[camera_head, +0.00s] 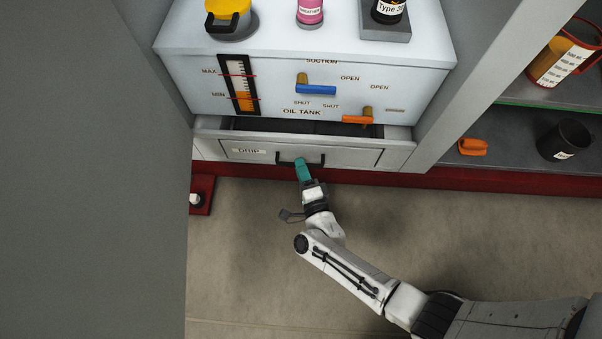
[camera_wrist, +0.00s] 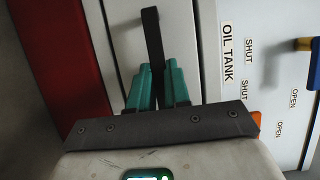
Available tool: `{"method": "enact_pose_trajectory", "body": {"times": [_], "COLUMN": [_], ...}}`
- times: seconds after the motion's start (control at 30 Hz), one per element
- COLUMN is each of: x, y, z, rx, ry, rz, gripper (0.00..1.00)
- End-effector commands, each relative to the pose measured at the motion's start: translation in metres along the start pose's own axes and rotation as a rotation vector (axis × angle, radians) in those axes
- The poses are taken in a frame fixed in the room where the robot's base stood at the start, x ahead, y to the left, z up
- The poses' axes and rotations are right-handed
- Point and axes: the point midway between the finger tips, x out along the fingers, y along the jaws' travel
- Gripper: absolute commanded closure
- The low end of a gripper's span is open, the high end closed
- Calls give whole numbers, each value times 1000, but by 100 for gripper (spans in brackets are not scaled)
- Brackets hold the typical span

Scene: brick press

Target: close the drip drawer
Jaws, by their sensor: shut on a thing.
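The drip drawer (camera_head: 350,156) is a grey drawer low in the oil tank cabinet, with a "DRIP" label on its front. It stands partly open, with a dark gap showing above its front. Its black bar handle (camera_head: 318,159) runs across the front. My gripper (camera_head: 302,167), with teal fingers, is shut on the handle. In the wrist view the handle (camera_wrist: 151,40) runs down between the two teal fingers (camera_wrist: 157,82).
Above the drawer is the white oil tank (camera_head: 280,85) with a blue lever (camera_head: 316,90) and an orange lever (camera_head: 357,120). A red plinth (camera_head: 480,180) runs below. The floor in front is clear.

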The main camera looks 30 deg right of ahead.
Motion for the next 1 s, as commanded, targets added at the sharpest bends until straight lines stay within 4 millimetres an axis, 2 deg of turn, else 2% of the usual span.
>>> {"method": "enact_pose_trajectory", "body": {"times": [0.13,0.17,0.43,0.77,0.87,1.0], "x": [0,0,0,-6,-18,-44], "y": [1,1,0,0,-1,-2], "z": [0,0,0,0,0,0], "rx": [1,1,0,0,-1,-2], "ry": [-1,-2,-1,-1,-1,-2], "rz": [2,2,1,2,3,4], "gripper": [100,82,57,57,57,57]}}
